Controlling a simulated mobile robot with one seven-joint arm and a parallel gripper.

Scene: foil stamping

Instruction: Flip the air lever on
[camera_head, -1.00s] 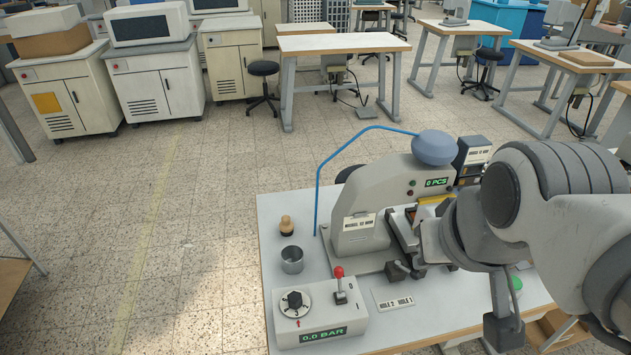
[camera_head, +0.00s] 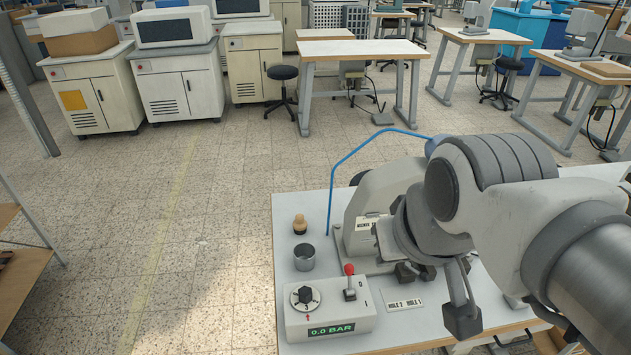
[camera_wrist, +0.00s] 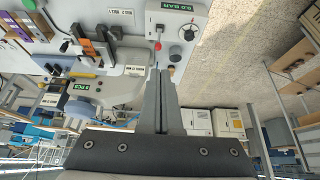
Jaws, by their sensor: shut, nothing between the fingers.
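The air lever (camera_head: 349,281) has a red ball on a thin grey stem. It stands about upright on the right part of a white control box (camera_head: 290,322). The box's display (camera_head: 331,331) reads 0.0 BAR, and a round dial with a black knob (camera_head: 305,295) sits left of the lever. In the wrist view the lever's red ball (camera_wrist: 158,45) shows just beyond the tips of my gripper (camera_wrist: 161,72). The fingers are together and empty; whether they touch the ball is not clear.
A stamping press (camera_head: 372,205) stands behind and right of the box, partly covered by my arm. A metal cup (camera_head: 304,257) and a wooden-handled stamp (camera_head: 300,224) stand behind the box. A HOLE 2 / HOLE 1 plate (camera_head: 403,299) lies to its right.

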